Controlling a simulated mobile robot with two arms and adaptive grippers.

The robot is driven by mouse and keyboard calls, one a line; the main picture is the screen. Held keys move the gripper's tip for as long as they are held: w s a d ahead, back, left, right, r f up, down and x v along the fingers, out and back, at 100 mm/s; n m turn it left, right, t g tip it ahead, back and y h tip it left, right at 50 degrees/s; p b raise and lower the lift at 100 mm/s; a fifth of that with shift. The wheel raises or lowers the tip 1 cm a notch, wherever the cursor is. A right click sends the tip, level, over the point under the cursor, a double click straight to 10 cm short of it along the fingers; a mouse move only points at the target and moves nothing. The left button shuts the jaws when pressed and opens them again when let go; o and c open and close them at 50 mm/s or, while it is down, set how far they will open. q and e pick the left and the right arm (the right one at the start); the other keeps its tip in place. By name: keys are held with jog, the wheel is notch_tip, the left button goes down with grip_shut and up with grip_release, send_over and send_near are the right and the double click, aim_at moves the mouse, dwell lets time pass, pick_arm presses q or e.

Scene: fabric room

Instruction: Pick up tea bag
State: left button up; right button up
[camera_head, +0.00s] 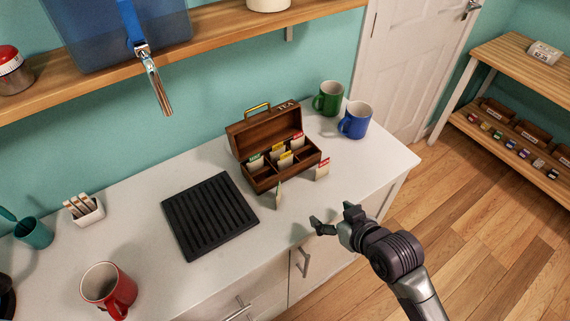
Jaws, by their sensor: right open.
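A tea bag with a green label (278,196) stands on the white counter in front of the wooden tea box. Another tea bag with a red label (322,170) stands by the box's front right corner. The tea box (272,182) has its lid up, and several tea bags with green, yellow and red labels sit in its compartments. My right gripper (331,217) is open and empty over the counter's front edge, to the right of the green-labelled tea bag and apart from it. My left gripper is not in view.
A black ribbed tray (210,215) lies left of the box. Green (328,99) and blue (355,120) mugs stand behind it at the right. A red mug (108,288) is at the front left. A dispenser tap (155,80) hangs from the shelf above the counter.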

jog(key=w+a+r+n+t+y, duration=0.2)
jog(key=w+a+r+y, duration=0.15)
jog(key=w+r, duration=0.25)
send_near(286, 158)
jog(key=shift+h, duration=0.25)
jog(key=x, duration=0.4)
jog(key=shift+a+r+p, duration=0.1)
jog(key=shift+p, duration=0.25)
jog(key=x, duration=0.6)
jog(key=shift+w+a, duration=0.15)
jog(key=shift+w, duration=0.05)
jog(key=c, duration=0.8)
